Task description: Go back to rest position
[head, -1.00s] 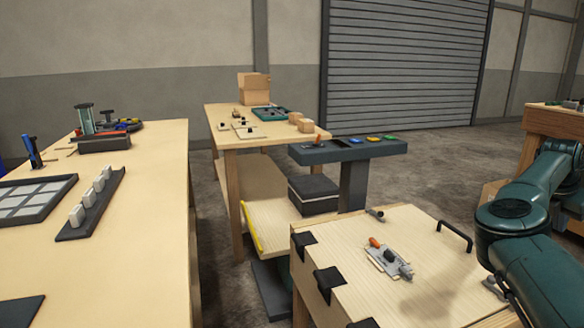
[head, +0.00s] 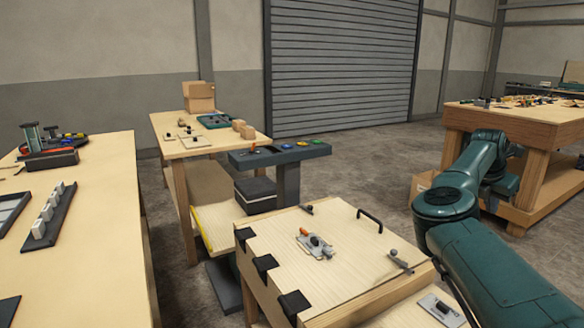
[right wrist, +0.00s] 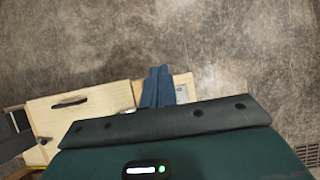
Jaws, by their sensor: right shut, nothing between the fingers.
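In the right wrist view my right gripper (right wrist: 157,88) shows as two blue fingers together, shut and empty. They appear over the wooden box's side and a small metal plate (right wrist: 182,94); I cannot tell the height. My left gripper is in neither view.
The wooden box lid (head: 290,235) has a black handle (head: 370,219) and a small clamp-like device (head: 314,243). A dark console (head: 300,152) with coloured buttons stands behind it. Workbenches stand left (head: 90,215) and right (head: 520,122). Concrete floor (head: 370,160) is clear between.

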